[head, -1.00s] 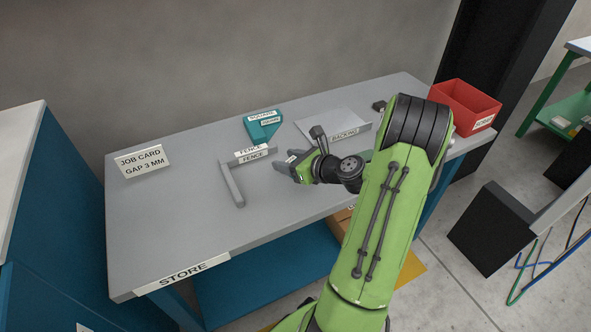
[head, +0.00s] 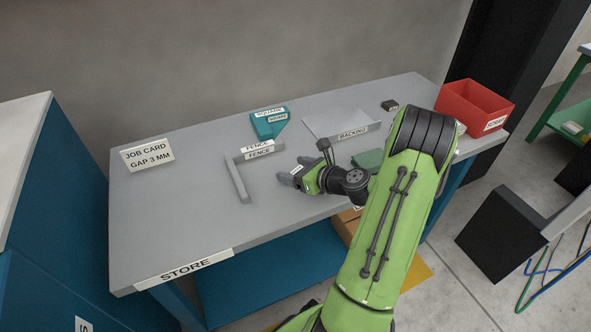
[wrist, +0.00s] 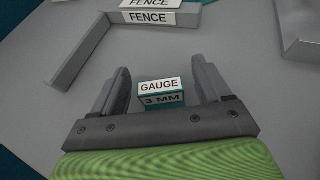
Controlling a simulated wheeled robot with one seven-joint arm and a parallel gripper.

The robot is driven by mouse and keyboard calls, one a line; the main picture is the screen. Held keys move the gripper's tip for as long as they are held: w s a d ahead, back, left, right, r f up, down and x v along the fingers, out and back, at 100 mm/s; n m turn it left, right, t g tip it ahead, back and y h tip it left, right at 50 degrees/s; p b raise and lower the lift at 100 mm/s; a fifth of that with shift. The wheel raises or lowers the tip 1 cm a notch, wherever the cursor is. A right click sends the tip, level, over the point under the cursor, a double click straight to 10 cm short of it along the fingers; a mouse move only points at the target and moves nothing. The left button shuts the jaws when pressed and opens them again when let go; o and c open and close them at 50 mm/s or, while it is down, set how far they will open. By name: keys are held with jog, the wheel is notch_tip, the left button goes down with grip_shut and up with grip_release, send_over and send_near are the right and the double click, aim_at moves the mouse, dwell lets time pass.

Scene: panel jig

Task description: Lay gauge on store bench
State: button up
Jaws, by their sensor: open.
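The gauge (wrist: 161,92), a small teal block with white labels reading GAUGE and 3 MM, shows in the wrist view between my gripper's two fingers, with a gap on each side. It appears to rest on the grey store bench (head: 190,215). My gripper (wrist: 162,90) is open, low over the bench. In the head view my gripper (head: 292,178) is just right of and nearer than the grey L-shaped fence (head: 240,183). The gauge is mostly or wholly hidden by the gripper there.
A teal square (head: 269,123), a grey backing plate (head: 335,122) and a small dark block (head: 390,105) lie further back. A green block (head: 367,159) is beside my arm. A red scrap bin (head: 475,105) stands right, a job card (head: 147,155) left. The bench's front left is clear.

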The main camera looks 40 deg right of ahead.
jog(key=shift+r, duration=0.2)
jog(key=p+v, duration=0.3)
jog(key=v, duration=0.8)
jog(key=shift+s+r, duration=0.2)
jog(key=shift+s, duration=0.1)
jog(key=w+a+n+g+y, duration=0.1)
jog(key=a+n, duration=0.1)
jog(key=w+a+r+n+g+y, duration=0.1)
jog(key=a+n, duration=0.2)
jog(key=a+r+n+g, duration=0.1)
jog(key=a+n, duration=0.2)
jog(key=shift+w+a+y, duration=0.1)
jog(key=shift+w+y, duration=0.3)
jog(key=a+r+n+g, duration=0.2)
jog(key=a+n+g, duration=0.2)
jog(key=a+n, duration=0.6)
jog(key=s+a+r+n+h, duration=0.2)
jog(key=s+a+r+n, duration=0.2)
jog(key=s+n, duration=0.2)
jog(key=s+a+r+n+h, duration=0.2)
jog(key=s+r+n, duration=0.3)
jog(key=n, duration=0.5)
jog(key=shift+s+a+n+g, duration=0.4)
jog(key=shift+s+a, duration=0.5)
jog(key=shift+s, duration=0.3)
jog(key=shift+r, duration=0.15)
